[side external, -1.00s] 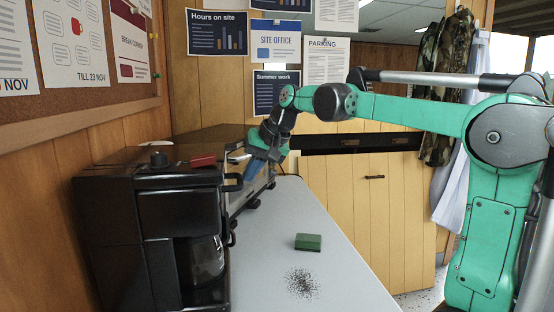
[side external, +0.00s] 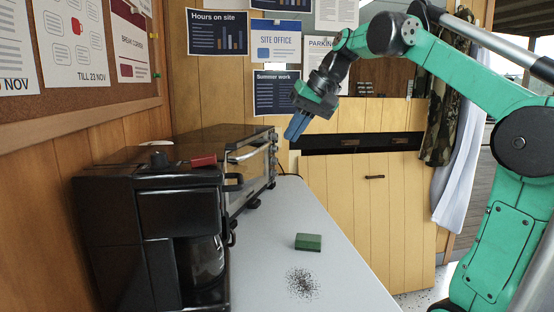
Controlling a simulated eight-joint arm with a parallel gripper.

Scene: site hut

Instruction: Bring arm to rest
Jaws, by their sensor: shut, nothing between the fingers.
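My green arm rises from the right side of the side external view. My gripper (side external: 296,127) has blue fingers and points down and to the left. It is shut and holds nothing. It is in the air in front of the back wall, to the right of the toaster oven (side external: 250,165) and apart from it.
A grey table (side external: 262,240) carries a black coffee maker (side external: 150,235) at the front left, with a red item (side external: 203,160) on top. A green sponge (side external: 308,242) lies near a patch of dark crumbs (side external: 302,283). Clothes (side external: 455,140) hang behind my arm.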

